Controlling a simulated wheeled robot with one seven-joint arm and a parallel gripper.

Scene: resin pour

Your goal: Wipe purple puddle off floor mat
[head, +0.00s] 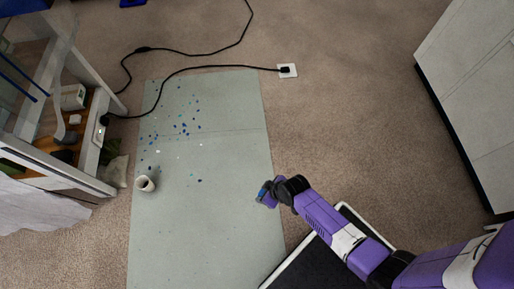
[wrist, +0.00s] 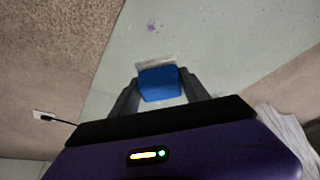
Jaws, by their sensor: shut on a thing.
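The pale grey-green floor mat (head: 215,235) runs up the middle of the head view and also shows in the wrist view (wrist: 220,40). A small, faint purple mark (wrist: 152,26) lies on the mat in the wrist view. I cannot make out a larger purple puddle. My gripper (wrist: 158,88) is shut on a blue block-like tool (wrist: 160,84) with a pale strip along its far edge. In the head view my gripper (head: 265,194) is over the mat's right side. I cannot tell whether the tool touches the mat.
Blue and green specks (head: 184,127) dot the mat's upper left. A shelf unit (head: 75,120) stands left, a white cabinet (head: 480,90) right.

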